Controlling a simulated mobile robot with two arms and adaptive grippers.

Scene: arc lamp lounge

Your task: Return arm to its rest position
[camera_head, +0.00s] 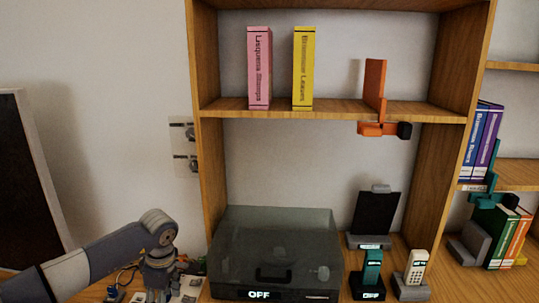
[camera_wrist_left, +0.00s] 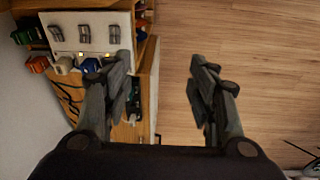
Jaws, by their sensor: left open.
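My left arm (camera_head: 105,257) comes in from the lower left of the head view and bends down at its wrist, beside the left end of the wooden shelf unit. In the left wrist view my left gripper (camera_wrist_left: 160,78) has its two fingers spread wide apart, with nothing held between them. Beyond the gap lie a wooden furniture edge and the wooden floor (camera_wrist_left: 255,65). In the head view the gripper's fingertips are too small and low to make out. My right gripper is in neither view.
A record player (camera_head: 275,250) with a dark clear lid and an OFF display stands right of my arm. Two handsets (camera_head: 416,268) stand further right. A pink book (camera_head: 259,68) and a yellow book (camera_head: 303,68) stand on the shelf above.

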